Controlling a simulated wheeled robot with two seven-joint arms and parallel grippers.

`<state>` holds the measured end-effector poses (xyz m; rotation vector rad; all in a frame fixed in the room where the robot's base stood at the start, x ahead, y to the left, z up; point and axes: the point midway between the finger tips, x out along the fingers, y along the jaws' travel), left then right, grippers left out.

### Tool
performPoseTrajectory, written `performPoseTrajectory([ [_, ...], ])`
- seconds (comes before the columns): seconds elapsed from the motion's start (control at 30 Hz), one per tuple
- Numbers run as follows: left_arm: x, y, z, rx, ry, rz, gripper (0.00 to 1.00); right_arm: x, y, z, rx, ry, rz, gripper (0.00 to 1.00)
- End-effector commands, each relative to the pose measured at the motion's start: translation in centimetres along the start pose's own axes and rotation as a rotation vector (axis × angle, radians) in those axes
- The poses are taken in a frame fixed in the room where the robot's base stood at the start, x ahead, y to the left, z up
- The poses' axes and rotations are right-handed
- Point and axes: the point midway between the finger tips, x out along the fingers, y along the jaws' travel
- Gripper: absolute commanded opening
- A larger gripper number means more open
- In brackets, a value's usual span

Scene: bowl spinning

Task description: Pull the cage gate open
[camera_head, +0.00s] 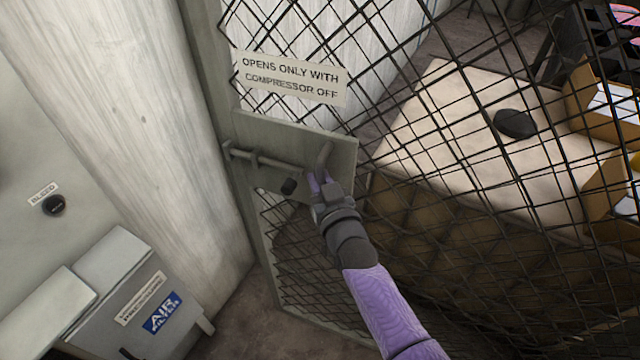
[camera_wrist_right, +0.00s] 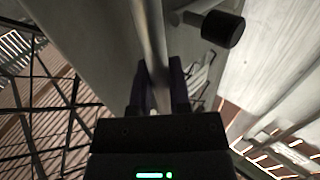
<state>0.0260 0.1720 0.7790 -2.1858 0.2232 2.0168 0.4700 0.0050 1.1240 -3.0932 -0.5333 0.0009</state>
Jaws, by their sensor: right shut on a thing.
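The cage gate (camera_head: 440,215) is a dark wire mesh in a grey frame and fills the middle and right of the head view. My right gripper (camera_head: 318,180) is at the handle's lower part. In the right wrist view its two dark fingers (camera_wrist_right: 160,88) are closed on the handle bar (camera_wrist_right: 153,45) between them. Whether the gate stands slightly ajar I cannot tell. My left gripper is out of view.
A sign (camera_head: 290,78) on the gate reads "OPENS ONLY WITH COMPRESSOR OFF". Left of the gate are a pale wooden post (camera_head: 130,110), a grey box (camera_head: 135,290) and a black knob (camera_head: 54,205). Behind the mesh are a pale-topped surface (camera_head: 450,110) and cardboard boxes (camera_head: 600,105).

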Motion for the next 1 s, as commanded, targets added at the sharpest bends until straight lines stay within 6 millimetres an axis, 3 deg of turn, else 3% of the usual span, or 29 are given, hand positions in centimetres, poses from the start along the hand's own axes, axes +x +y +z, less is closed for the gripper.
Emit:
performPoseTrajectory([
  [0.2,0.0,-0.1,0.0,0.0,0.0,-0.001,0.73,-0.1,0.1,0.3,0.0,-0.009,0.001,0.0],
  [0.23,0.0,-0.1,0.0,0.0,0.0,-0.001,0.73,-0.1,0.1,0.3,0.0,-0.009,0.001,0.25],
  [0.4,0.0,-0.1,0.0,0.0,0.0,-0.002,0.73,-0.1,0.0,0.2,0.0,-0.005,0.0,0.56],
  [0.73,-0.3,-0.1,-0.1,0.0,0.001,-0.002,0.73,-0.6,0.0,0.0,0.0,-0.002,0.0,0.56],
  [1.0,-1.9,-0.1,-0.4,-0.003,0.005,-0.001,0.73,-6.6,0.0,-0.1,0.001,-0.005,0.001,0.56],
])
